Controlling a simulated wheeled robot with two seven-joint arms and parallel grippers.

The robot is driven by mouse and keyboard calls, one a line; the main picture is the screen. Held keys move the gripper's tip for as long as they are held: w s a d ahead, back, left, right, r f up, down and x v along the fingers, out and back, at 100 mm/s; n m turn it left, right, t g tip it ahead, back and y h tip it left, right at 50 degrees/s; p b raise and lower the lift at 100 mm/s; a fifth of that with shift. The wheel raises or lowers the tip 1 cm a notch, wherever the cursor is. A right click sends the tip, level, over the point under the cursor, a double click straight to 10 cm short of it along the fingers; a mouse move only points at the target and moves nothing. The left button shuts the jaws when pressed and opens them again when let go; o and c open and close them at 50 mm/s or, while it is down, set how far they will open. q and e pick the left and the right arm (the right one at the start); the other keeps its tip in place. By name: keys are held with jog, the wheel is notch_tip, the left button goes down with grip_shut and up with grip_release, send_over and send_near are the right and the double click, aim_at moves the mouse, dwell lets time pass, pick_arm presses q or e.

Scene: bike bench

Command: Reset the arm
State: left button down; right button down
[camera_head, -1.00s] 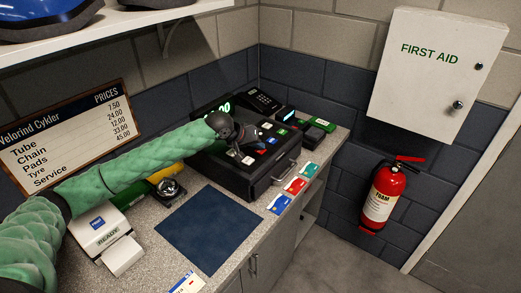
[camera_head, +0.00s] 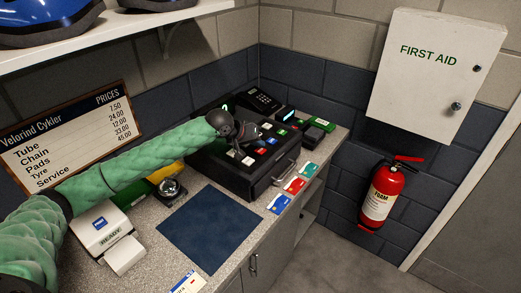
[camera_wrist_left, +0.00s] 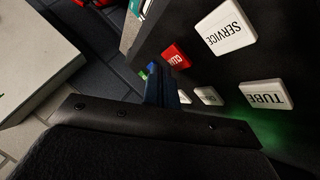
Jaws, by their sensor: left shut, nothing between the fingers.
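My left arm, in a green padded sleeve, reaches in from the left over the counter. My left gripper (camera_head: 246,158) is above the keys of the black cash register (camera_head: 232,176). In the left wrist view its dark fingers (camera_wrist_left: 163,88) are together with nothing between them. Close to them are a white SERVICE key (camera_wrist_left: 226,27), a white TUBE key (camera_wrist_left: 266,94) and a red key (camera_wrist_left: 176,56). I cannot tell whether the fingertips touch a key. My right gripper is not in view.
A blue mat (camera_head: 209,229) lies in front of the register. Coloured cards (camera_head: 294,186) lie by the counter's right edge. A fire extinguisher (camera_head: 380,196) and first aid box (camera_head: 440,75) hang on the wall.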

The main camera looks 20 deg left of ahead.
pick_arm(q)
jog(key=shift+r+p, duration=2.6)
jog(key=shift+r, duration=0.35)
